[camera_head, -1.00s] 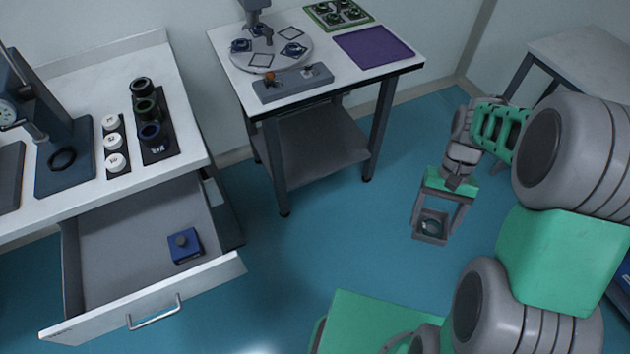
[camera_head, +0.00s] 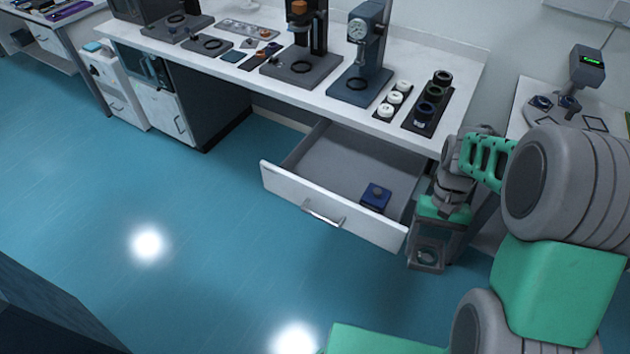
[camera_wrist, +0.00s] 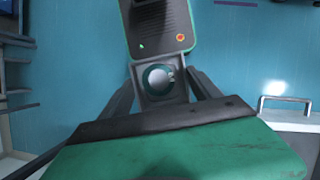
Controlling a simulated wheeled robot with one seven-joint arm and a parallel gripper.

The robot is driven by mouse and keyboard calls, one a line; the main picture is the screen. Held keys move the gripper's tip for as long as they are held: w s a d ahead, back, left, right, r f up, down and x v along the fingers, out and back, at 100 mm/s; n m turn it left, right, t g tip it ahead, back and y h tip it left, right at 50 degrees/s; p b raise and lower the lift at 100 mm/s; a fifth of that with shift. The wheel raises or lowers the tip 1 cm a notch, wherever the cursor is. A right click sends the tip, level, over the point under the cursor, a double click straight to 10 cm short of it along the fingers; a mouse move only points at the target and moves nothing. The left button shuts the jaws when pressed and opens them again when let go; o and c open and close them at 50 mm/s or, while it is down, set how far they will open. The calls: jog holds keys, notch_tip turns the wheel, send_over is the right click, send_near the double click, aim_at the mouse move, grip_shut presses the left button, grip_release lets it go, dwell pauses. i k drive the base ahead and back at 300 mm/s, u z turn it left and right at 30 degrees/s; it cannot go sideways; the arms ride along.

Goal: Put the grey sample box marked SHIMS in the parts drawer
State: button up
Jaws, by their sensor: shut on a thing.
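My gripper (camera_head: 427,248) is shut on a small grey box (camera_head: 424,262) with a round knob or lid on top. In the wrist view the box (camera_wrist: 160,94) sits between the fingers; no marking on it can be read. The box hangs in the air, just right of the open parts drawer's front corner in the head view. The parts drawer (camera_head: 325,160) is pulled out under the long white bench. A blue box with a dark knob (camera_head: 376,197) lies inside, towards its right front; the rest of the drawer floor is bare.
The drawer's handle (camera_head: 323,214) sticks out at the front. The bench top (camera_head: 410,68) above carries a dial gauge stand (camera_head: 362,60), white-capped jars (camera_head: 397,95) and dark lens cylinders (camera_head: 431,100). Another small table (camera_head: 520,98) stands to the right. The blue floor before the drawer is clear.

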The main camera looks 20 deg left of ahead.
aim_at(344, 175)
jog(key=u, duration=1.6)
jog(key=i, duration=1.65)
